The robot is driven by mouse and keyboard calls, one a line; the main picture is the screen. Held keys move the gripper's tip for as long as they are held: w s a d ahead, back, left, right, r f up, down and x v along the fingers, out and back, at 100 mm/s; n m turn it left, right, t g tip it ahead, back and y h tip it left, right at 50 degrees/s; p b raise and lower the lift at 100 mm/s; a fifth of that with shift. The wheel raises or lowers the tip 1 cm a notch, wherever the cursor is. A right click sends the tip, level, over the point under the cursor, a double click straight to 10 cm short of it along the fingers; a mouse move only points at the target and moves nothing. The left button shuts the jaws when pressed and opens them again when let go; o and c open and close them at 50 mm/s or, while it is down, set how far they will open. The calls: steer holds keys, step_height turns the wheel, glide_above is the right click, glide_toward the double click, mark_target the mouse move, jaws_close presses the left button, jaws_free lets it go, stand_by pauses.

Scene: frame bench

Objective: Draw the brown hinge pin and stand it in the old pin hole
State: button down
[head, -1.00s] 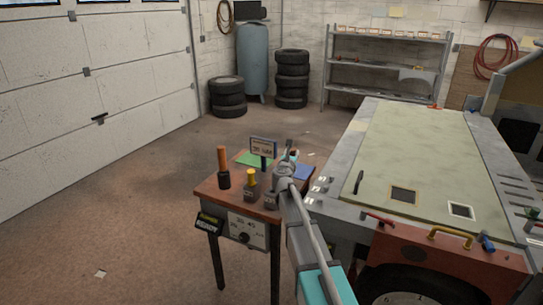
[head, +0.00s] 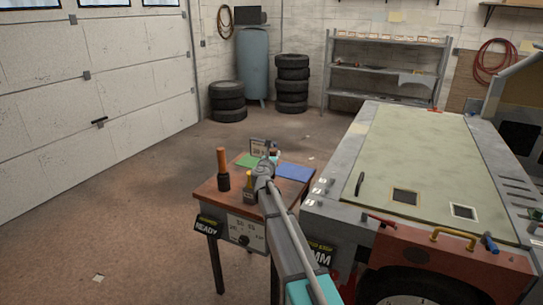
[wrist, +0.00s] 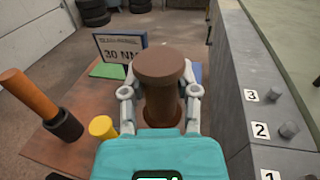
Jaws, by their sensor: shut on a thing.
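The brown hinge pin (wrist: 163,70), with a wide round head, stands between the two grey fingers of my gripper (wrist: 161,92) in the wrist view. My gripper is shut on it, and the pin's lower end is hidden. In the head view my gripper (head: 264,168) is over the small wooden bench (head: 208,191), and I cannot make out the pin there. I cannot identify the old pin hole in either view.
An orange-handled tool (head: 222,168) and a yellow-topped piece (head: 249,183) stand left of my gripper. A sign (wrist: 120,46), green pad (wrist: 107,71) and blue pad (head: 295,173) are beyond. Numbered grey pegs (wrist: 289,130) line the vehicle frame (head: 332,205) at right.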

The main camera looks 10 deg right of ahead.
steer(key=shift+f, duration=0.1)
steer(key=shift+s+f+b, duration=0.1)
steer(key=shift+f+b, duration=2.7)
steer(key=shift+b, duration=0.05)
